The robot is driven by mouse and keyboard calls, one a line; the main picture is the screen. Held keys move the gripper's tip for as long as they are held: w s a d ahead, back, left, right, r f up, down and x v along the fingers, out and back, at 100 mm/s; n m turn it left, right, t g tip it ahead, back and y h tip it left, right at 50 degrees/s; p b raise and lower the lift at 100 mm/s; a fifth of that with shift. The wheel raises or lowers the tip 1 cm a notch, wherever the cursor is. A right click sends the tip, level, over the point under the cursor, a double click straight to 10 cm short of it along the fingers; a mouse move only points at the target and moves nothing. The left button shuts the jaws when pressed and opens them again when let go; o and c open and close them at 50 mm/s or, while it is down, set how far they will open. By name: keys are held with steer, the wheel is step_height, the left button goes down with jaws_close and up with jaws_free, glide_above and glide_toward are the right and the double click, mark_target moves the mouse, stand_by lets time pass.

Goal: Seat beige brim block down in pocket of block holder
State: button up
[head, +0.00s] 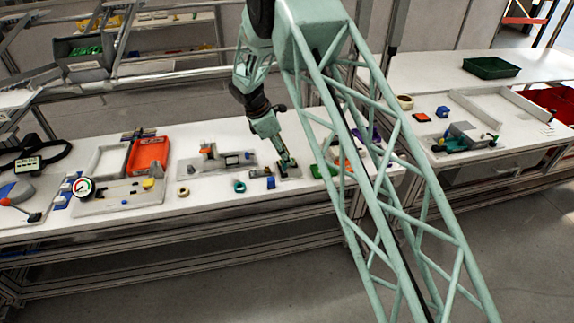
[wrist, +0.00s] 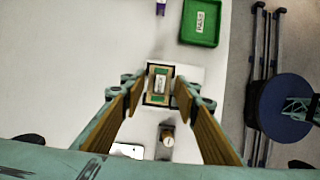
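The block holder (wrist: 187,74) is a pale plate with a dark-edged pocket in the wrist view. In the head view the holder (head: 296,176) lies under my gripper (head: 287,160). The beige brim block (wrist: 151,99) shows inside the dark pocket edge, with green bands and a white label on top. I cannot tell whether it is fully down. My gripper (wrist: 158,94) is open, its two brown-padded fingers on either side of the block, with a visible gap at each side. Nothing is held between the fingers.
A green labelled tray (wrist: 201,22) is beyond the holder in the wrist view, near the table edge. A small cylindrical part (wrist: 166,141) is close on the near side. A blue block (head: 270,182) and a teal ring (head: 239,186) lie left of the holder.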

steer(key=shift+w+d+f, duration=0.1)
steer(key=shift+d+f, duration=0.15)
steer(key=shift+f, duration=0.45)
steer(key=shift+c, duration=0.7)
steer(key=c, duration=0.5)
